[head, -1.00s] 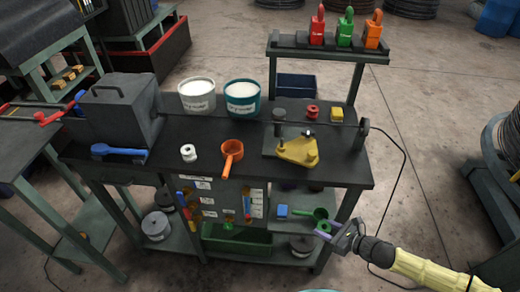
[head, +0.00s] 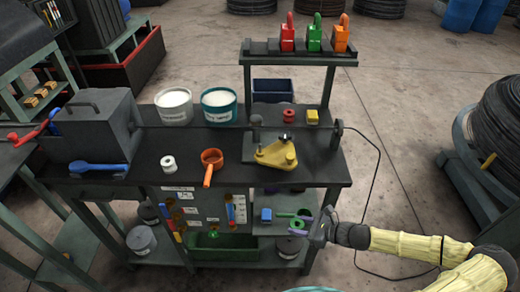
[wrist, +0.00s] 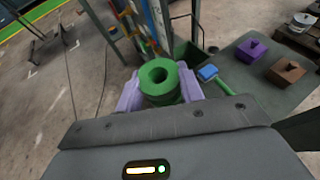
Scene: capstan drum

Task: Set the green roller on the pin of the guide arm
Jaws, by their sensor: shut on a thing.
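The green roller (wrist: 158,78), a ring-shaped spool with a hole in its middle, is between the purple fingers of my gripper (wrist: 160,92) in the wrist view. My gripper is shut on it. In the head view, my gripper (head: 302,226) and the green roller (head: 297,224) are low, in front of the bench's right part, near the lower shelf. The yellow guide arm (head: 272,154) lies on a dark plate on the bench top, above and left of my gripper in the picture. A dark knob stands at its back; which upright is the pin is unclear.
A blue block (head: 266,214) and a green scoop (wrist: 220,84) are on the lower shelf beside my gripper.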

